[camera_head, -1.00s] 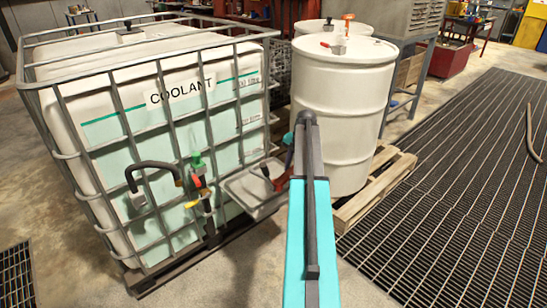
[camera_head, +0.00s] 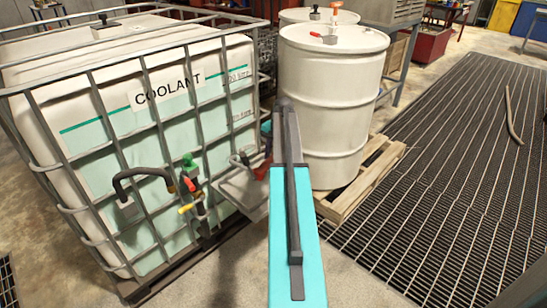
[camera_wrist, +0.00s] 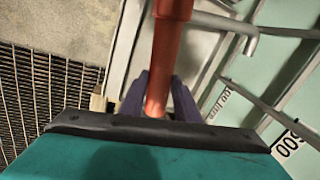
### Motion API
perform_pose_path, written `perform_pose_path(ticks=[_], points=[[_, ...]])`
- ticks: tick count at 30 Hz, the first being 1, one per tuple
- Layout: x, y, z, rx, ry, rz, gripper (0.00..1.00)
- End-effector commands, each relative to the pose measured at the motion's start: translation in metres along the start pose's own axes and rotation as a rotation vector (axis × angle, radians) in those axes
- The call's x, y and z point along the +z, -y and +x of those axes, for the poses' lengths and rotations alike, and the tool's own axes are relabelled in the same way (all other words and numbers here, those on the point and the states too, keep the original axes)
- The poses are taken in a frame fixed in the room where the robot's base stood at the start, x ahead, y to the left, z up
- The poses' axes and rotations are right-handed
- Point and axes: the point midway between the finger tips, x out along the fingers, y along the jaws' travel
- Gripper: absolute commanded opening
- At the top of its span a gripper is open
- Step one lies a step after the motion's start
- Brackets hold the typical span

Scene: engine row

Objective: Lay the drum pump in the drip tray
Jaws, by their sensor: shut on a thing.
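The drum pump has a red body (camera_head: 263,169), partly hidden behind my arm in the head view. In the wrist view its red tube (camera_wrist: 170,45) runs between the dark fingers of my gripper (camera_wrist: 162,88), which is shut on it. A grey bent pipe by the red tube looks like its spout. The drip tray (camera_head: 236,188) is a shallow grey tray at the front of the coolant tank. The pump shows at the tray's back right in the head view. I cannot tell whether it touches the tray. The fingertips are hidden in the head view.
The caged coolant tank (camera_head: 165,130) with valves (camera_head: 190,185) and a dark bent pipe (camera_head: 140,172) stands left of the tray. A white drum (camera_head: 330,100) on a wooden pallet (camera_head: 350,195) stands to the right.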

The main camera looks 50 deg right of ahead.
Motion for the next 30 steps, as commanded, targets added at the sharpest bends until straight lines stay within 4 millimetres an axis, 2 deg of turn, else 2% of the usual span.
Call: perform_pose_path(ticks=[14, 30], points=[[-0.003, -0.003, -0.005, -0.002, -0.004, 0.007, 0.0], [-0.002, -0.007, 0.02, -0.002, -0.004, 0.006, 0.0]])
